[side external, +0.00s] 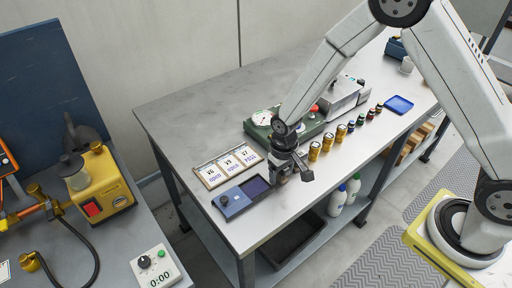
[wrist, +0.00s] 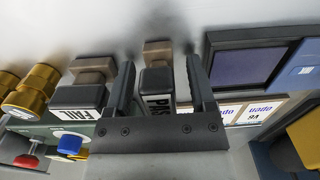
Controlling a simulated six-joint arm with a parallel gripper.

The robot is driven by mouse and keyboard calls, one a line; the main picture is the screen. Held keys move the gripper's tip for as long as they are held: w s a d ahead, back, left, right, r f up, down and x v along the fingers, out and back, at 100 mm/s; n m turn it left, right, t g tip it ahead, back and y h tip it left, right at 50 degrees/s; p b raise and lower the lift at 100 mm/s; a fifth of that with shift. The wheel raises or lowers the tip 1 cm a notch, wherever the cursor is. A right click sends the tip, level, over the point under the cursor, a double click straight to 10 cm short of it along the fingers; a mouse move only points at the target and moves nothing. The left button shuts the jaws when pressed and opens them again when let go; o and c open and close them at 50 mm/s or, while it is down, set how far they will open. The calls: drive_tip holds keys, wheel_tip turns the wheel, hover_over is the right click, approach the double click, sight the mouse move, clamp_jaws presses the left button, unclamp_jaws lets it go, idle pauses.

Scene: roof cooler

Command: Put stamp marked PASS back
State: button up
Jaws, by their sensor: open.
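The stamp marked PASS (wrist: 158,84) has a dark block with a white label and a brown part beyond it. It sits between the two fingers of my gripper (wrist: 161,75) in the wrist view. The fingers are open, one on each side, with gaps visible. A second stamp, marked FAIL (wrist: 82,97), stands to its left, outside the fingers. In the side view my gripper (side external: 292,172) is low over the bench, just right of the blue device with a dark screen (side external: 240,197). The gripper mostly hides the stamps there.
Three cards (side external: 228,168) lie in a row behind the device on the grey bench (side external: 190,112). The bench's left end is clear.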

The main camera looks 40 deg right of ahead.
drive_tip(key=shift+r, duration=6.15)
drive_tip(key=shift+s+d+r, duration=0.15)
drive_tip(key=shift+s+d, duration=0.1)
drive_tip(key=shift+d, duration=0.05)
drive_tip(key=s+d+r+t, duration=0.1)
drive_tip(key=s+d+t, duration=0.1)
drive_tip(key=s+d, duration=0.5)
drive_tip(key=s, duration=0.4)
drive_tip(key=shift+d+r+t, duration=0.3)
drive_tip(key=shift+r, duration=0.05)
